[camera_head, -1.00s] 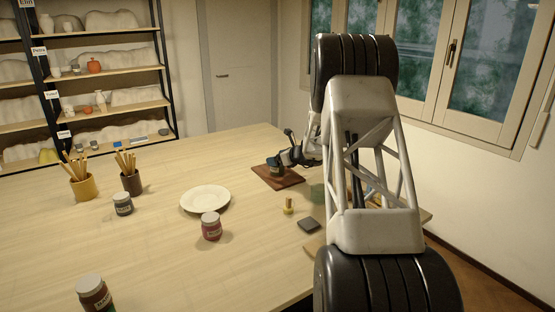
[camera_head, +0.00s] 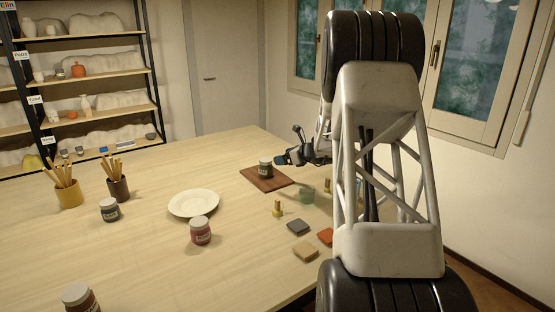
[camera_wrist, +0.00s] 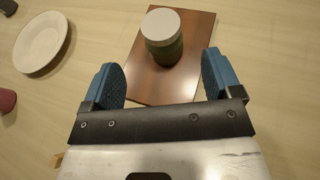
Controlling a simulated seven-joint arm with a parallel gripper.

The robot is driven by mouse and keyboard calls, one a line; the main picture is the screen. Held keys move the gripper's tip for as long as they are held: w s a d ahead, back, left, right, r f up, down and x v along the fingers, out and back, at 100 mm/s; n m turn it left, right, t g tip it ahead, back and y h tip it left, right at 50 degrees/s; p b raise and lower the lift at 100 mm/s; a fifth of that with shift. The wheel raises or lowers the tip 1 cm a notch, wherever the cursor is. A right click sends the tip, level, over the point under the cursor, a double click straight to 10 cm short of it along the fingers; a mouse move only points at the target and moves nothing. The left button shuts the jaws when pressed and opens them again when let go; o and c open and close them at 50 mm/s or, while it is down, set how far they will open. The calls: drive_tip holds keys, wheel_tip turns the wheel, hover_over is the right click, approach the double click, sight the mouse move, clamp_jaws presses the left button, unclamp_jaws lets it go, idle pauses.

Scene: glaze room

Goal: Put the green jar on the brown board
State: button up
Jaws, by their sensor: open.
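The green jar (camera_head: 265,169) with a pale lid stands upright on the brown board (camera_head: 283,181) on the table. In the wrist view the jar (camera_wrist: 165,48) stands on the board (camera_wrist: 150,90), ahead of my fingers and apart from them. My gripper (camera_head: 283,160) is just right of the jar in the head view. In the wrist view my gripper (camera_wrist: 163,82) is open, its two blue fingers spread wide with nothing between them.
A white plate (camera_head: 194,203) lies left of the board, with a red jar (camera_head: 201,231) in front of it. A dark jar (camera_head: 109,210) and brush pots (camera_head: 68,193) stand at left. A translucent green cup (camera_head: 307,195), stamp (camera_head: 278,209) and tiles (camera_head: 298,227) are near my arm.

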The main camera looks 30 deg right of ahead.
drive_tip(key=shift+s+d+r, duration=0.25)
drive_tip(key=shift+s, duration=0.4)
idle(0.3)
drive_tip(key=s+a+r+n+g, duration=0.2)
drive_tip(key=s+a+r+n, duration=0.3)
drive_tip(key=a, duration=0.6)
drive_tip(key=s+a+r+n+g+y, duration=0.1)
drive_tip(key=s+a+r+n+g, duration=0.15)
drive_tip(key=s+a+n, duration=0.65)
drive_tip(key=s+a+r+n+g, duration=0.1)
drive_tip(key=s+a+r+g, duration=0.25)
drive_tip(key=a, duration=1.05)
drive_tip(key=s+a+f+n+h, duration=0.1)
drive_tip(key=s+a+n, duration=0.3)
drive_tip(key=s, duration=0.7)
drive_tip(key=s+a+n+g+h, duration=0.1)
drive_tip(key=s+a+n+h, duration=0.2)
drive_tip(key=s+n, duration=0.4)
drive_tip(key=s+a+f+n+g+h, duration=0.1)
drive_tip(key=s+a+n, duration=0.4)
drive_tip(key=s, duration=0.9)
drive_tip(key=shift+s+a+f+h, duration=0.2)
drive_tip(key=shift+s+f+h, duration=0.15)
drive_tip(key=shift+h, duration=0.25)
